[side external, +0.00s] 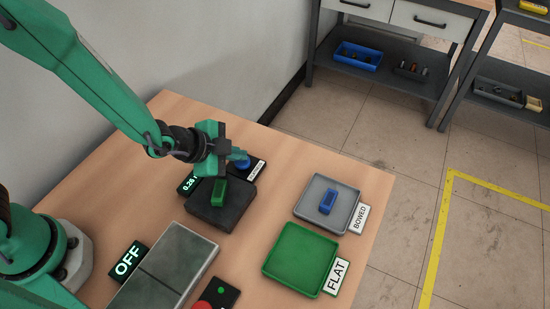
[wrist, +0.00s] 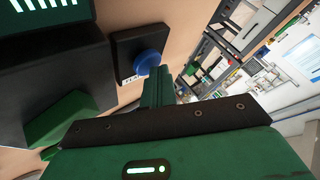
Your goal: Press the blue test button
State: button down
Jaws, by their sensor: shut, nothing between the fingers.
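The blue test button (side external: 243,163) is a round blue cap on a small black box with a white label at the back of the bench. It also shows in the wrist view (wrist: 147,61), with its label partly hidden. My gripper (side external: 238,154) is shut and empty, with its green fingers beside and close above the button in the side view. In the wrist view the shut fingertips (wrist: 162,72) come right up to the button's lower right edge. I cannot tell whether they touch it.
A dark block (side external: 232,212) carrying a green piece (side external: 219,194) stands in front of the button, beside a display. A grey BOWED tray (side external: 308,207) holds a blue piece. A green FLAT tray (side external: 290,268) is empty. An OFF display (side external: 129,260) and a red button (side external: 202,305) are nearer.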

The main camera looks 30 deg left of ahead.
aim_at(237, 163)
jog(key=shift+r, duration=0.9)
jog(key=shift+r, duration=0.2)
jog(key=shift+r, duration=2.35)
jog(key=shift+a+r, duration=0.1)
jog(key=s+a+r+n+g+y, duration=0.1)
jog(key=s+a+r+n, duration=0.25)
jog(key=a+r, duration=0.2)
jog(key=s+a+r+n+y, duration=0.2)
jog(key=a+r+n, duration=0.25)
jog(key=a, duration=0.25)
jog(key=s+a+r+n, duration=0.2)
jog(key=s+a+n, duration=0.1)
jog(key=s+a, duration=0.1)
jog(key=s+a+r+n+g+y, duration=0.1)
jog(key=s+a+r+n, duration=0.1)
jog(key=s, duration=0.5)
jog(key=shift+a+r+n+g, duration=0.3)
jog(key=shift+a+r+n, duration=0.15)
jog(key=shift+a, duration=0.6)
